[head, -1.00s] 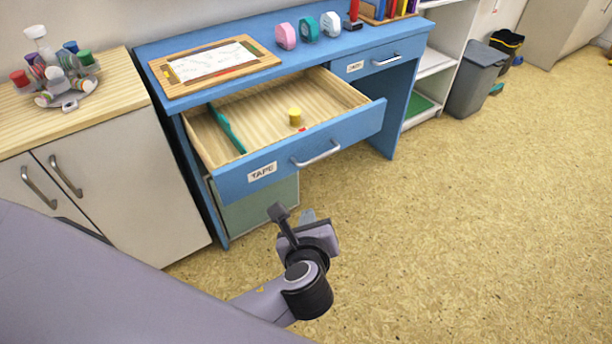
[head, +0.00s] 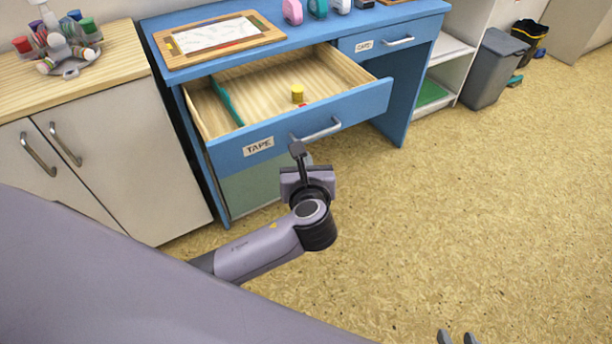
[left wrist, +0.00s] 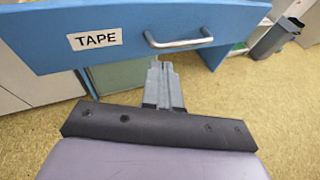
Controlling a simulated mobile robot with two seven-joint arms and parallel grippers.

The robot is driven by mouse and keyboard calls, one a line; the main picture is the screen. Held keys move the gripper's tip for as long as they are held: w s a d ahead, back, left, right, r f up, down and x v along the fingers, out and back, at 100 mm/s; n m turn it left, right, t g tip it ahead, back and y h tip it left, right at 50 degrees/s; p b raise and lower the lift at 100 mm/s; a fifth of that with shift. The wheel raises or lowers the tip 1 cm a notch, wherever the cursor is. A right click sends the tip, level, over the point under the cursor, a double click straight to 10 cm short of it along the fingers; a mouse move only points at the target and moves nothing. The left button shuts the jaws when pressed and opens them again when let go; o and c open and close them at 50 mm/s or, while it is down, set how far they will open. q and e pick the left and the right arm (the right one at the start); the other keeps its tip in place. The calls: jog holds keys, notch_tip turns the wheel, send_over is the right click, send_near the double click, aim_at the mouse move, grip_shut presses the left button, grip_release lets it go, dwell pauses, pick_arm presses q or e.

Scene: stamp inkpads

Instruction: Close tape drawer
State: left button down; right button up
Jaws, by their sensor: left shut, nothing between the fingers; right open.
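The blue tape drawer (head: 262,146) stands open under the blue desk, its label reading TAPE. A silver bar handle (head: 318,130) is on its front. The drawer front also fills the top of the left wrist view (left wrist: 60,45). My left gripper (head: 308,158) is in front of and below the drawer front, partly hidden by its own wrist. In the left wrist view, its shut, empty fingers (left wrist: 163,68) point at the drawer front just under the handle; contact cannot be told. My right gripper (head: 457,338) is open at the bottom edge, only its fingertips showing.
Inside the drawer are a yellow roll (head: 297,94) and a teal divider (head: 228,102). A framed board (head: 222,35) lies on the desktop. A second, shut drawer (head: 364,46) is at right. A white cabinet (head: 118,170) stands left. The floor (head: 480,200) at right is clear.

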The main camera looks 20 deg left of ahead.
pick_arm(q)
jog(key=b+x, duration=0.1)
jog(key=x, duration=0.5)
pick_arm(e)
jog(key=shift+s+f, duration=0.15)
jog(key=shift+f, duration=0.8)
pick_arm(q)
jog(key=shift+w+a, duration=0.1)
pick_arm(e)
jog(key=shift+r, duration=0.1)
